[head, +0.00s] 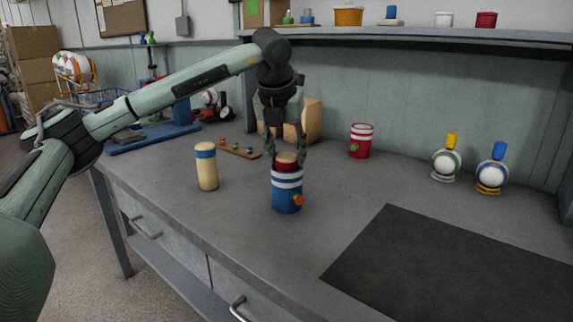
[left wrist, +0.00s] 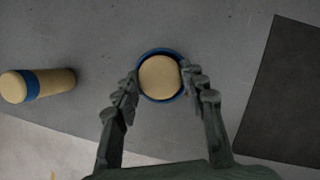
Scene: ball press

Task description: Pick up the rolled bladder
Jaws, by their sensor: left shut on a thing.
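A rolled bladder with a tan top and a dark red band (head: 286,158) stands in the blue canister with white stripes and an orange knob (head: 286,197). In the left wrist view the bladder's round tan top (left wrist: 160,77) sits inside the canister's blue rim. My left gripper (head: 287,163) points down from above, its fingers on both sides of the bladder's top, shut on it. A second rolled bladder, cream with a blue band (head: 206,168), stands upright to the left, apart from the gripper. My right gripper is not in view.
A red canister with a green knob (head: 360,141) stands behind. Two white balls on ring stands, with a yellow top (head: 446,160) and a blue top (head: 492,170), are at right. A dark mat (head: 455,265) lies bare at the front right. A shelf (head: 420,34) runs above.

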